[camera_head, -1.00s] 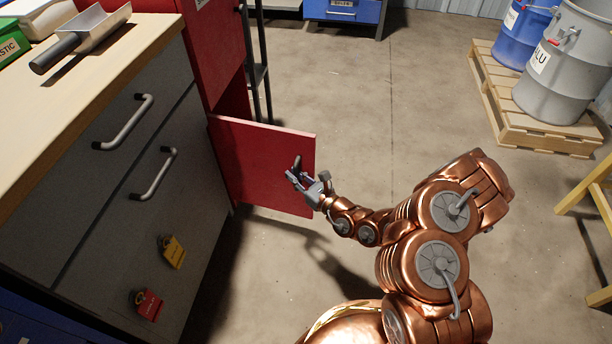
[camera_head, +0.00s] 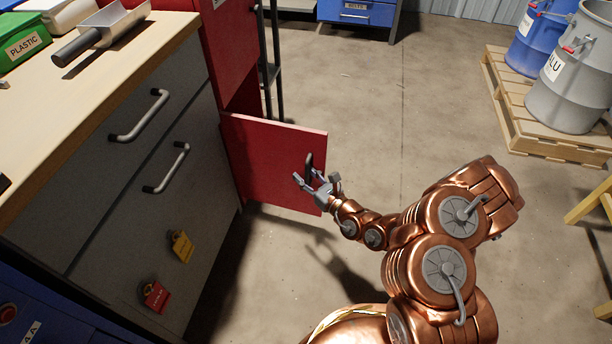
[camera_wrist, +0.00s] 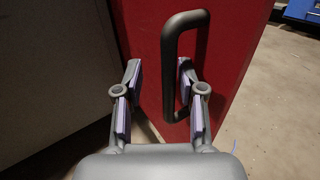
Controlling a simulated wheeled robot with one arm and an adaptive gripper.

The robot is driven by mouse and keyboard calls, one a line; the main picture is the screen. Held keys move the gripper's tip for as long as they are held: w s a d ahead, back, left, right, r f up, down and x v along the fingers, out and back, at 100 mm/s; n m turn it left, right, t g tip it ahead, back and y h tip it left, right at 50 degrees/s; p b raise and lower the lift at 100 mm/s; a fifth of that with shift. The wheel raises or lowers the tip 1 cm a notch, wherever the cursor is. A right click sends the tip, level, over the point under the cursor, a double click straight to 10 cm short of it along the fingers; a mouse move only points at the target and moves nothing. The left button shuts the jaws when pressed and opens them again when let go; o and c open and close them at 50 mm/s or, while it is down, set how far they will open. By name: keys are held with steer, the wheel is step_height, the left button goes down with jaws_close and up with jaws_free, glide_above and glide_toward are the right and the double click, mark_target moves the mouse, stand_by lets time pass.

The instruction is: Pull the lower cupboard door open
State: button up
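The red lower cupboard door (camera_head: 265,160) stands swung out from the red cupboard (camera_head: 230,50), well open, in the head view. Its dark bar handle (camera_head: 309,166) is near the door's free edge. My gripper (camera_head: 312,181) is at the handle, in front of the door. In the wrist view the handle (camera_wrist: 170,70) rises upright between the two finger pads of my gripper (camera_wrist: 160,82), nearer the right finger. The fingers are apart and not closed on it. Whether the right finger touches the handle is unclear.
A grey drawer unit (camera_head: 110,190) with bar handles and a yellow and a red padlock stands left. Its worktop (camera_head: 110,75) holds a scoop and a green bin. A pallet (camera_head: 500,95) with drums is at upper right. The floor between is clear.

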steer(key=v, duration=1.2)
stand_by(0.6)
steer(key=shift+r, duration=0.15)
stand_by(0.5)
